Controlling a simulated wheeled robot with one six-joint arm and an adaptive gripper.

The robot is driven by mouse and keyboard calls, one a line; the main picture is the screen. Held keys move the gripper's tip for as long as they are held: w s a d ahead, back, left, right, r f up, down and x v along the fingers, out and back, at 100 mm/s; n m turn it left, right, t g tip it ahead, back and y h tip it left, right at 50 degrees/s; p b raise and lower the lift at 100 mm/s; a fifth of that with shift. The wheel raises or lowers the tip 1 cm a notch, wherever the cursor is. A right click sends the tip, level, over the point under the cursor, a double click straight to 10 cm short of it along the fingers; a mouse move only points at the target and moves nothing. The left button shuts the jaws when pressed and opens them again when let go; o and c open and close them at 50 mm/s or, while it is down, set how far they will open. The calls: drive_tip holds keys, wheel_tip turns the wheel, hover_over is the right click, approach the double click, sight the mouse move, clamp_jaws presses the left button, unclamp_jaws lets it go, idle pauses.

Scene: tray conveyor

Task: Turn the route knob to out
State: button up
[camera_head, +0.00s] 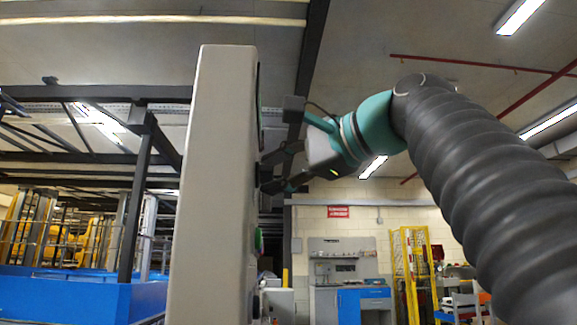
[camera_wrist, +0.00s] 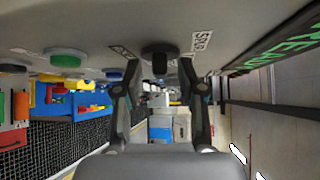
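The light grey control panel (camera_head: 212,190) stands upright, seen edge-on in the head view. In the wrist view its face (camera_wrist: 230,22) fills the top. A dark knob (camera_wrist: 158,57) sticks out of the face, with a small label on each side. The right label (camera_wrist: 201,41) seems to read SPARE; the left one is partly hidden by a finger. My gripper (camera_wrist: 158,78) is open, with one finger on each side of the knob and a gap to it on both sides. In the head view my gripper (camera_head: 272,168) is close against the panel's face, and the knob is hard to make out.
A dark strip with green lettering (camera_wrist: 290,48) lies at right. A workbench (camera_head: 350,295) stands far behind.

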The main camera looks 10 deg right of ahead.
drive_tip(key=v, duration=1.2)
idle(0.4)
drive_tip(key=shift+o, duration=0.2)
drive_tip(key=shift+f, duration=0.1)
